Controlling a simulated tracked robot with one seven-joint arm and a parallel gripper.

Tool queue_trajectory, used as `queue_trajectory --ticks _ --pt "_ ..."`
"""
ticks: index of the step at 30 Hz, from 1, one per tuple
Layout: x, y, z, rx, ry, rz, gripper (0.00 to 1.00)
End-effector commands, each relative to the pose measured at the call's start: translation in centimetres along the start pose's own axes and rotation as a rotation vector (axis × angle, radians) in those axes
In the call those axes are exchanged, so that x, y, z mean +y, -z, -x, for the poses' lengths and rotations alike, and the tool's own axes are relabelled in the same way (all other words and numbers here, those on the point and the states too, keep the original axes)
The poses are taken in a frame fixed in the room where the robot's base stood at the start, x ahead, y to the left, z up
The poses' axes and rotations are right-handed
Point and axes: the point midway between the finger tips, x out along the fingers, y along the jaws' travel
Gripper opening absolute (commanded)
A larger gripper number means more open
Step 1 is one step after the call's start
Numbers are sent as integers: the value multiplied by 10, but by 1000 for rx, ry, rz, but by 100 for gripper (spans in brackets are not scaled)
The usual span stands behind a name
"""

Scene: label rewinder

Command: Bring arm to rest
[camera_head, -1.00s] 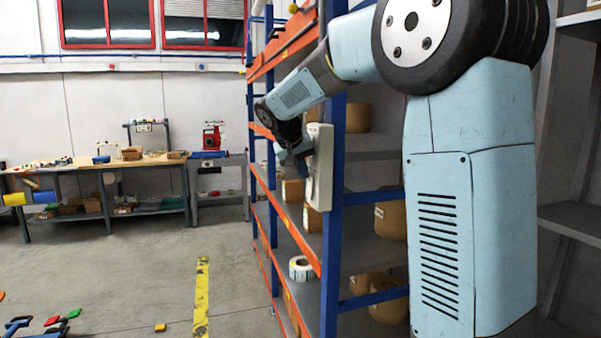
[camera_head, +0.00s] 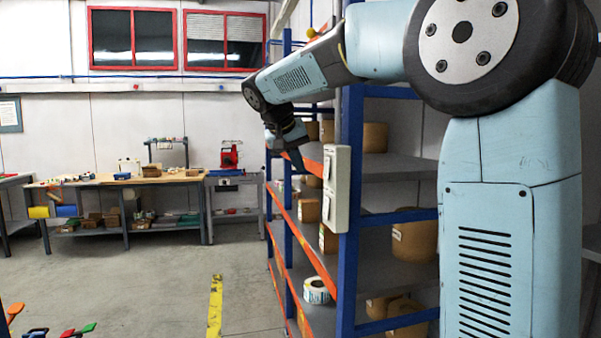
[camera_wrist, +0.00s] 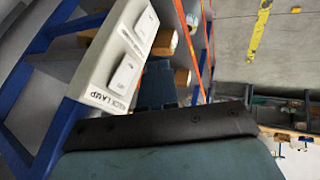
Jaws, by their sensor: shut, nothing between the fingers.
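My arm reaches from the right side of the head view over to the left, with its forearm bent down. My gripper (camera_head: 297,160) is small and dark there, pointing down beside the orange and blue shelf rack (camera_head: 350,235). It is shut with nothing held. A pale switch box (camera_head: 336,190) is fixed to the rack's blue upright, just right of and below the gripper, with a visible gap. In the wrist view the switch box (camera_wrist: 118,55) shows two rocker switches and lettering ending in "LAMP". A dark bar and teal body of mine fill the lower wrist view.
Brown cartons and rolls (camera_head: 415,235) sit on the rack shelves. A label roll (camera_head: 316,291) lies on a lower shelf. A workbench (camera_head: 120,183) and a red machine (camera_head: 230,155) stand by the back wall. The floor around the yellow stripe (camera_head: 215,305) is open.

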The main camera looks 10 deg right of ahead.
Motion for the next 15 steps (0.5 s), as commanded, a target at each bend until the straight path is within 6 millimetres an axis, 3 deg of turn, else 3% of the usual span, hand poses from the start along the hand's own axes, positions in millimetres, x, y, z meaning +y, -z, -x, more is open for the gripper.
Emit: queue_trajectory --ticks 11,15 --pt "2 0 1 -1 0 -1 0" --pt "10 -12 2 -6 15 3 0"
